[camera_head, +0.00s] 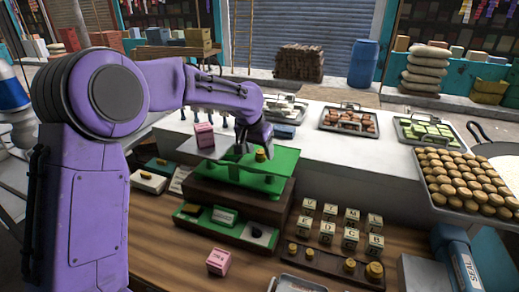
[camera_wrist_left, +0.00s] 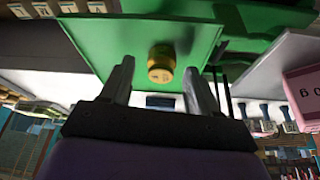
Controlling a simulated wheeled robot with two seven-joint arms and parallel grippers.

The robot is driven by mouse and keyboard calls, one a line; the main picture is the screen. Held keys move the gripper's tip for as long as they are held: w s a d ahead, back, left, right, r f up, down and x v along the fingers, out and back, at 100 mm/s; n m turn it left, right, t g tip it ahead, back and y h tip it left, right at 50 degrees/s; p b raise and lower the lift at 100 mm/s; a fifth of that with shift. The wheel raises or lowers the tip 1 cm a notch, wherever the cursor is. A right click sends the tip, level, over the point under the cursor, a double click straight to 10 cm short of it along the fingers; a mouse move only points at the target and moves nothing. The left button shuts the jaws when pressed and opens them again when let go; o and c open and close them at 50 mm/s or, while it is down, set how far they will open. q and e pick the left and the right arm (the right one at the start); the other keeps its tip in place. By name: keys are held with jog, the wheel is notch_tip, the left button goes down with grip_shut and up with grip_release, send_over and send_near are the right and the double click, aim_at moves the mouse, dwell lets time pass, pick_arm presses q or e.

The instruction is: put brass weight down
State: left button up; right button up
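A brass weight (camera_head: 261,155) stands on the green platform (camera_head: 282,160) of the scale. In the left wrist view the brass weight (camera_wrist_left: 161,64) shows between my two fingertips, with a gap on each side. My left gripper (camera_head: 241,151) is at the scale, just left of the weight in the head view. In the left wrist view the left gripper (camera_wrist_left: 159,68) is open and empty, its fingers pointing at the green surface (camera_wrist_left: 110,35). The right gripper is out of view.
A pink box (camera_head: 205,135) sits on the grey pan left of the weight; another pink box (camera_head: 218,261) is on the wooden table. Several smaller brass weights (camera_head: 350,265) stand in a wooden rack. Lettered blocks (camera_head: 327,231) are behind it. A tray of round cakes (camera_head: 462,182) is at right.

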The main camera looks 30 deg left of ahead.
pick_arm(q)
jog(key=shift+s+r, duration=0.2)
jog(key=shift+r, duration=0.35)
jog(key=v, duration=1.1)
dwell(0.5)
